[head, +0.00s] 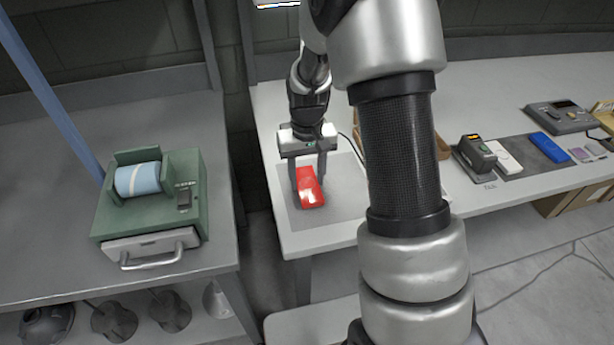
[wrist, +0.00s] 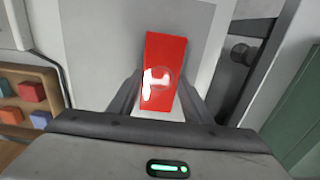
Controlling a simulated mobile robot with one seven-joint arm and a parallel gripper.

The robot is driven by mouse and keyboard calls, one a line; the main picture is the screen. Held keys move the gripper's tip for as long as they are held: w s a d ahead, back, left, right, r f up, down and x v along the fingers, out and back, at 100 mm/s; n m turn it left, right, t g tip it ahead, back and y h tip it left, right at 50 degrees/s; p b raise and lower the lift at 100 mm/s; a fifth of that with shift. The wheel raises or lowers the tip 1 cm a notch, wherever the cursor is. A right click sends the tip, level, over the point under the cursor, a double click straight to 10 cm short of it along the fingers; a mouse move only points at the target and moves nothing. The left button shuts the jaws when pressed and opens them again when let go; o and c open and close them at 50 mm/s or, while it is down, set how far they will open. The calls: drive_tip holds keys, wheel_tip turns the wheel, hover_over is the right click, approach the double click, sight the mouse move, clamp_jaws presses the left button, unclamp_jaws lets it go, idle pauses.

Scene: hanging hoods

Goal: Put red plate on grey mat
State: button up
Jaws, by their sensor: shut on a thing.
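The red plate (head: 311,190) is a small, glossy, narrow piece over the grey mat (head: 345,192) on the right-hand table. My gripper (head: 308,178) points down and is shut on the red plate, with one finger at each side of it. In the wrist view the red plate (wrist: 166,70) lies between the two fingers (wrist: 167,95), with the grey mat (wrist: 192,18) behind it. I cannot tell whether the plate touches the mat or hangs just above it.
A wooden tray (head: 444,147) stands right of the mat, partly hidden by my arm; coloured blocks (wrist: 30,98) show in the wrist view. A label device (head: 475,152) and a blue item (head: 549,147) lie farther right. A green machine (head: 150,205) stands on the left table.

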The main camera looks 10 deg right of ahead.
drive_tip(key=shift+f+b, duration=0.35)
drive_tip(key=shift+f, duration=0.2)
drive_tip(key=o, duration=1.2)
drive_tip(key=shift+o, duration=0.2)
